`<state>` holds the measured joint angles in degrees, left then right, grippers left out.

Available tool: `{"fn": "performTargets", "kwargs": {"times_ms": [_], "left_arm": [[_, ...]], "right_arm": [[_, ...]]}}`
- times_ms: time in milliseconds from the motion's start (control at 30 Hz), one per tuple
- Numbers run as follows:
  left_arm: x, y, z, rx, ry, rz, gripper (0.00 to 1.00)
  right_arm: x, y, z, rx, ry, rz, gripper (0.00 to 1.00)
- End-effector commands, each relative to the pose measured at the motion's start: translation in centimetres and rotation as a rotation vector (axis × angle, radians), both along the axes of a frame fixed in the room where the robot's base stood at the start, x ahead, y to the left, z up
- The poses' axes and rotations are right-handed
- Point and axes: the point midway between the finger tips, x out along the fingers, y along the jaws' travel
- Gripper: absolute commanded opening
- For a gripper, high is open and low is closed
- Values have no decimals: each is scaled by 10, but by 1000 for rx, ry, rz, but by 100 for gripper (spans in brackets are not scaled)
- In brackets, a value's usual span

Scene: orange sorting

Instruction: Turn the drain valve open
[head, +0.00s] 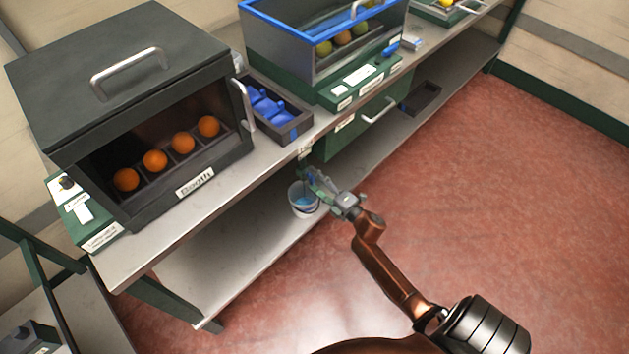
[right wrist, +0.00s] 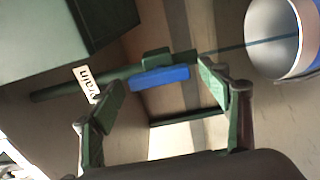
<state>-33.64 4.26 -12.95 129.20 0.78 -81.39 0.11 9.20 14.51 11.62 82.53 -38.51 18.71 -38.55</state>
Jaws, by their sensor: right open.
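The drain valve shows in the right wrist view as a blue bar handle (right wrist: 160,78) on a dark green pipe (right wrist: 60,87), with a white drain label (right wrist: 86,84) beside it. The handle lies roughly along the pipe. My right gripper (right wrist: 160,76) is open, with one finger on each side of the handle and nothing held. I cannot tell whether the fingers touch it. In the head view my right gripper (head: 320,184) is under the bench's front edge, largely covering the valve. My left gripper is not in view.
A dark booth (head: 110,65) with oranges, a tray of blue objects (head: 295,125) and a blue-rimmed tank (head: 275,55) stand above. The red floor is clear.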

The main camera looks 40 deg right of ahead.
Motion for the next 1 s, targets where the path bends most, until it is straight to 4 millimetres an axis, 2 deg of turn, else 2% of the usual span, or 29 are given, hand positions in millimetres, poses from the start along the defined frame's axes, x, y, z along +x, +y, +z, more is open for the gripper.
{"fn": "performTargets", "kwargs": {"times_ms": [133,233,500,700,833,1000], "left_arm": [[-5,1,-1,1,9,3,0],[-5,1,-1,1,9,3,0],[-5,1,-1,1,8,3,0],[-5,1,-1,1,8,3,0],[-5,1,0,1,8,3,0],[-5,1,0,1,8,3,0]], "right_arm": [[-4,0,-1,1,1,0,70],[-16,-2,-1,0,1,-1,70],[-71,-6,-1,1,2,-2,70],[-104,-8,-1,0,2,0,70],[-116,-10,-1,0,1,-1,70],[-120,-10,0,0,-1,0,70]]}}
